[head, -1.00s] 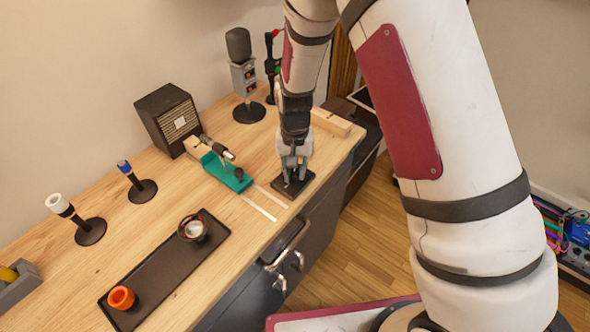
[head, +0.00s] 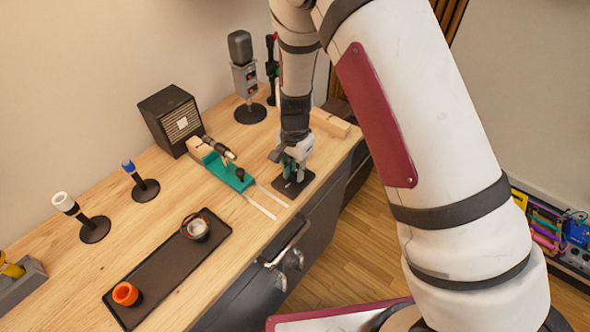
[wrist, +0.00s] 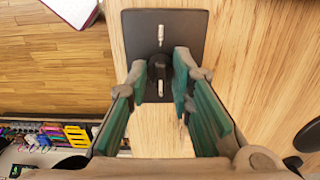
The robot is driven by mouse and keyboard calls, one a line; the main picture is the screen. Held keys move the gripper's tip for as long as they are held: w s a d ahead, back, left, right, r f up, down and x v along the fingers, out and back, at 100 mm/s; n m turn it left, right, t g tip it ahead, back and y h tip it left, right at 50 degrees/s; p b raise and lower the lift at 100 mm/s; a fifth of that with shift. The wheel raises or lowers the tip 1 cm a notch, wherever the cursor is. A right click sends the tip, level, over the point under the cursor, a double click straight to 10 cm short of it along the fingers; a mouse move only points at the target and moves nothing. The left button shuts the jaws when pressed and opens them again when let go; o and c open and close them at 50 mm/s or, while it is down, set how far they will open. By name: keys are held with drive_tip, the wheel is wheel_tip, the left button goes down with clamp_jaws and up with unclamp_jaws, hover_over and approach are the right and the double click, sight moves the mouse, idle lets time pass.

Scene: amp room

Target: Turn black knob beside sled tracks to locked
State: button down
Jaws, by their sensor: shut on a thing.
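The black knob (wrist: 158,68) with a white pointer line sits on a dark square plate (wrist: 190,20) in the wrist view. The plate also shows in the head view (head: 280,184), at the bench's front edge beside the sled tracks (head: 262,206), two pale strips. A short light mark on the plate lies in line with the pointer. My gripper (wrist: 161,72) points down over the plate, its green-padded fingers on either side of the knob and shut on it. In the head view my gripper (head: 292,176) hides the knob.
A teal sled (head: 228,172) stands just left of the plate, close to my gripper. A wooden block (head: 330,122) lies behind. A microphone (head: 243,70), black speaker box (head: 172,118) and dark tray (head: 165,275) share the bench.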

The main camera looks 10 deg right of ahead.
sight(294, 172)
drive_tip(key=shift+a, duration=0.1)
idle(0.3)
drive_tip(key=c, duration=1.4)
unclamp_jaws()
wheel_tip(294, 172, up, 12)
